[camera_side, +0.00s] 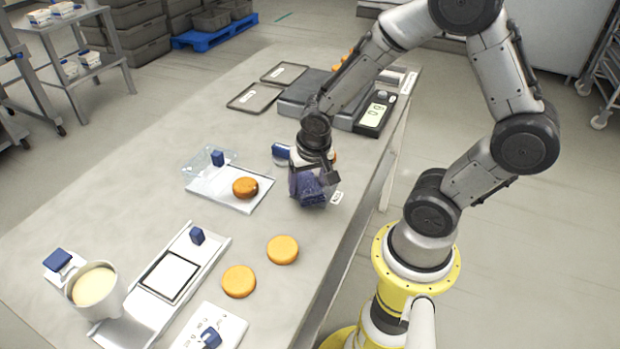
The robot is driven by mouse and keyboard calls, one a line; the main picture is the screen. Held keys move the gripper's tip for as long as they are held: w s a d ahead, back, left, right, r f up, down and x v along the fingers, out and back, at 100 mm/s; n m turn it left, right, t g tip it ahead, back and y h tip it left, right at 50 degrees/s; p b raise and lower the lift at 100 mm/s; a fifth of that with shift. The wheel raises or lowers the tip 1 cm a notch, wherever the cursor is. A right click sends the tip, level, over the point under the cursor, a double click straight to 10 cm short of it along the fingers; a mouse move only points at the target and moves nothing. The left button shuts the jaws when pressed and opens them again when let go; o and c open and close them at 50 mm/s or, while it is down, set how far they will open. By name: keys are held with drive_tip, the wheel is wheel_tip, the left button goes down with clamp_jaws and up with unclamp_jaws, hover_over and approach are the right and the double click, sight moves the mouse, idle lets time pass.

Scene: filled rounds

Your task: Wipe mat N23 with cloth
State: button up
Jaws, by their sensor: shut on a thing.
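My gripper (312,172) points down over the right part of the steel table and is shut on a bunched blue-purple cloth (307,190). The cloth hangs low at the table's right side; I cannot tell whether it touches the surface. A small white tag (336,197) lies just right of the cloth. Two flat dark-rimmed mats or trays, one further back (284,73) and one nearer (255,98), lie on the far part of the table with small labels too small to read. I cannot tell which thing is mat N23.
An orange round (245,187) sits on a white tray (206,184) left of my gripper. Two more rounds (282,249) (239,281) lie in front. A cup of cream filling (95,285) and a white-framed device (170,275) stand near left. A black display unit (375,113) stands behind.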

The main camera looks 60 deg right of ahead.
drive_tip(key=shift+d, duration=0.1)
idle(0.3)
drive_tip(key=shift+s+d+f, duration=0.1)
drive_tip(key=shift+s+d, duration=0.5)
drive_tip(key=shift+d, duration=0.15)
drive_tip(key=shift+r, duration=3)
